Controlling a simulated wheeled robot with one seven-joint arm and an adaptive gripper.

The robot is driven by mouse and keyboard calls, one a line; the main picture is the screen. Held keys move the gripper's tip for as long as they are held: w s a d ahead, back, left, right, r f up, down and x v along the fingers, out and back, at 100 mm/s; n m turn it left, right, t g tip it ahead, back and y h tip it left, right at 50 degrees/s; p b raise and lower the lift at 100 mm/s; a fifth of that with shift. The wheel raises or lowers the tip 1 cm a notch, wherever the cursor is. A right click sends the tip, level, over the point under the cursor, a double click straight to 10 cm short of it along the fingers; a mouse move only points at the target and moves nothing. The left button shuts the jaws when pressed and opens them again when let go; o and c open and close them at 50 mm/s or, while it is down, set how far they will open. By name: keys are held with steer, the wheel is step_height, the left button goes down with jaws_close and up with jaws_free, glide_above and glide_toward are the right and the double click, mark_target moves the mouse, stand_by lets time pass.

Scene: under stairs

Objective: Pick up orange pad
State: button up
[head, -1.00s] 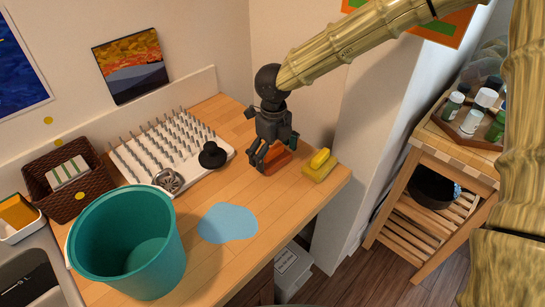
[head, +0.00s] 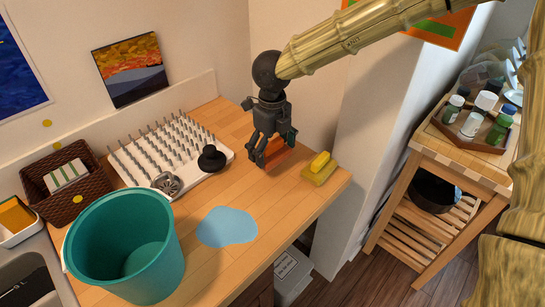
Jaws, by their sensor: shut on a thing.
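The orange pad (head: 276,152) is a small orange-red block, partly hidden by the fingers around it. My gripper (head: 262,160) is dark grey, points down and is shut on the pad. The pad appears a little above the wooden counter (head: 270,216), near its right part; the exact gap is hard to tell.
A yellow sponge-like block (head: 319,168) lies just right of my gripper. A white peg rack (head: 150,165) with a black knob-like item (head: 211,158) stands to the left. A teal bucket (head: 160,280) and a blue puddle (head: 227,227) are in front. The wall is close behind.

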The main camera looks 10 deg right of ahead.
steer(key=s+a, duration=0.2)
steer(key=s, duration=0.2)
steer(key=s+a+b, duration=0.1)
steer(key=s+a, duration=0.2)
steer(key=s, duration=0.2)
steer(key=s+a+r+b, duration=0.1)
steer(key=s+a, duration=0.1)
steer(key=s, duration=0.2)
steer(key=shift+s+a, duration=0.15)
steer(key=shift+a, duration=0.25)
steer(key=shift+o, duration=1.2)
steer(key=c, duration=0.3)
steer(key=shift+a, duration=0.1)
steer(key=shift+c, duration=0.3)
